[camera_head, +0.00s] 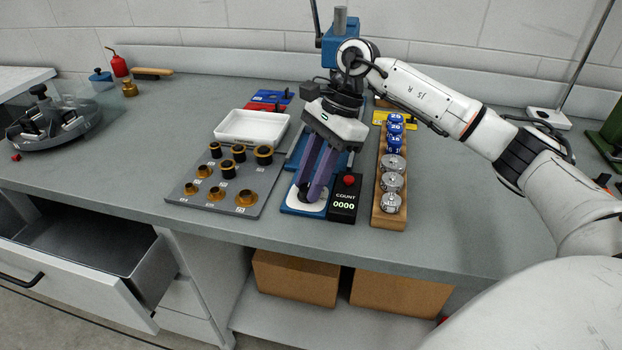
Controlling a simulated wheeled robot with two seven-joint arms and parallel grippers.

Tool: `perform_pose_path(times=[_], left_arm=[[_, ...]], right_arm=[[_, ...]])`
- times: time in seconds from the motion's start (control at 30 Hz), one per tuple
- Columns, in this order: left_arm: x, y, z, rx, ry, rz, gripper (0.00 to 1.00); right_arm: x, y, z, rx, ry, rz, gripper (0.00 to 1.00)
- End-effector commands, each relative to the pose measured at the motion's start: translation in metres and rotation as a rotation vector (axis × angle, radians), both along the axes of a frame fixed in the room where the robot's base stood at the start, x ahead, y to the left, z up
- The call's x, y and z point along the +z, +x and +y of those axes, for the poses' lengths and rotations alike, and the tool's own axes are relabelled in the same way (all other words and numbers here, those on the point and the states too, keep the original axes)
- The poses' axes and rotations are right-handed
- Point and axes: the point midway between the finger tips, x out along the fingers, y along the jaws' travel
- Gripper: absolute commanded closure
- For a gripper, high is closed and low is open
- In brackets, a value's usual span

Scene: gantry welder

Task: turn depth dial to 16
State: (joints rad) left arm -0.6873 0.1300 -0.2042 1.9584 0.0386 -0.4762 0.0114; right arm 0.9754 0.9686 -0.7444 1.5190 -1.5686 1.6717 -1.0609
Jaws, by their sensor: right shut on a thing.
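A blue bench press (341,48) stands at the back of the grey bench, with its blue base (291,207) at the front. My left gripper is not in view.
A black counter box (345,199) with a red button reads 0000, close right of the fingers. A wooden rack (388,219) holds blue and metal dies. A grey board (247,209) with brass-collared pieces and a white tray (252,128) are left. An open drawer (77,291) juts out front left.

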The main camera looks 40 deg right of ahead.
Motion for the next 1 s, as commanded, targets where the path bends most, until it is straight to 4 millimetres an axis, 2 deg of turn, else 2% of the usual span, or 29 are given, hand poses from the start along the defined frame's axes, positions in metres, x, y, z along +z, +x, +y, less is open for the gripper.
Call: perform_pose_path(times=[0.3, 0.33, 0.43, 0.77, 0.87, 1.0], left_arm=[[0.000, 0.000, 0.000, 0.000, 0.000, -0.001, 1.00], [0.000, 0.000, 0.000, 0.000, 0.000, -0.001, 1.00], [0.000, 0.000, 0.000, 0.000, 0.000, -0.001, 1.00], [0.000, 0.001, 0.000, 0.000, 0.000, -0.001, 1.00], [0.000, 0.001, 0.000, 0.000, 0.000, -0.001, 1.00], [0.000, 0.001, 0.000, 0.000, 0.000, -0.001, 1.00]], right_arm=[[0.001, 0.001, -0.001, -0.001, -0.002, -0.002, 0.96], [0.001, 0.001, -0.001, -0.001, -0.002, -0.002, 0.72], [0.001, 0.000, -0.001, -0.002, -0.002, -0.001, 0.55], [0.002, 0.000, -0.001, -0.001, -0.001, -0.002, 0.55], [0.011, 0.001, -0.005, -0.002, 0.000, -0.003, 0.55], [0.034, 0.000, -0.014, -0.002, -0.001, -0.005, 0.55]])
